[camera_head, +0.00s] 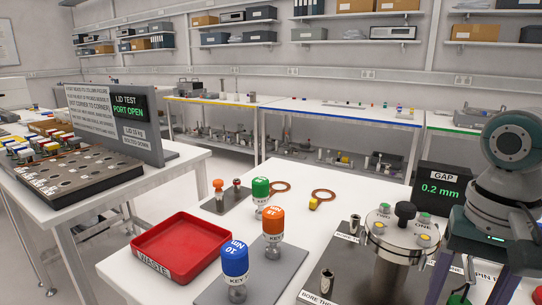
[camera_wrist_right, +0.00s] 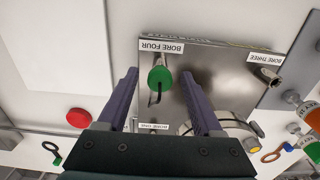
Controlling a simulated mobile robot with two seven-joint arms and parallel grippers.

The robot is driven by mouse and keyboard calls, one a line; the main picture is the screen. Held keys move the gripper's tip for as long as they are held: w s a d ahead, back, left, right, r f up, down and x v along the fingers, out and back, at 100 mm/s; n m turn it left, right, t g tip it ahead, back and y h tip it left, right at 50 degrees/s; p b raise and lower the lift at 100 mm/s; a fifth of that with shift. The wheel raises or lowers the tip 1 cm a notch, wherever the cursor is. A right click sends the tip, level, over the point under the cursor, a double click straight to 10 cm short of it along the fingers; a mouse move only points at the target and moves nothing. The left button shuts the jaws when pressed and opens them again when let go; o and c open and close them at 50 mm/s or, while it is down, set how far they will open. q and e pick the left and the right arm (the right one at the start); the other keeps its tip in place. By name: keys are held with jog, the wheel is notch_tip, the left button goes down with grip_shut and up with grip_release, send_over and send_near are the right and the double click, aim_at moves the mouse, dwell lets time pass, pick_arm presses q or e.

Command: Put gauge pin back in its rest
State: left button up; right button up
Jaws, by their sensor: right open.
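A green-headed pin, which looks like the gauge pin (camera_wrist_right: 160,76), is at the steel base plate (camera_wrist_right: 205,75) beside the BORE FOUR label. Its green head also shows low in the head view (camera_head: 458,299). My right gripper (camera_wrist_right: 165,76) is open, with a purple finger on each side of the green head and visible gaps. In the head view its fingers (camera_head: 465,285) point down right of the steel chamber (camera_head: 401,250). A label starting with "PIN" (camera_head: 483,274) is partly hidden behind the gripper; the rest itself is not clearly visible. My left gripper is not in view.
The chamber lid has a black knob (camera_head: 405,212). A gap display (camera_head: 440,187) reads 0.2 mm behind it. Colored key plugs (camera_head: 235,262) and a red waste tray (camera_head: 182,248) are to the left. A red disc (camera_wrist_right: 78,117) lies beside the plate.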

aim_at(462, 303)
grip_shut()
dwell(0.6)
dwell(0.4)
jog(key=shift+r, duration=0.15)
dwell(0.5)
jog(key=shift+r+p, duration=0.45)
jog(key=shift+p, duration=0.2)
jog(key=shift+r+p, duration=1.55)
jog(key=shift+p, duration=0.3)
jog(key=shift+r+p, duration=0.85)
jog(key=shift+p, duration=0.1)
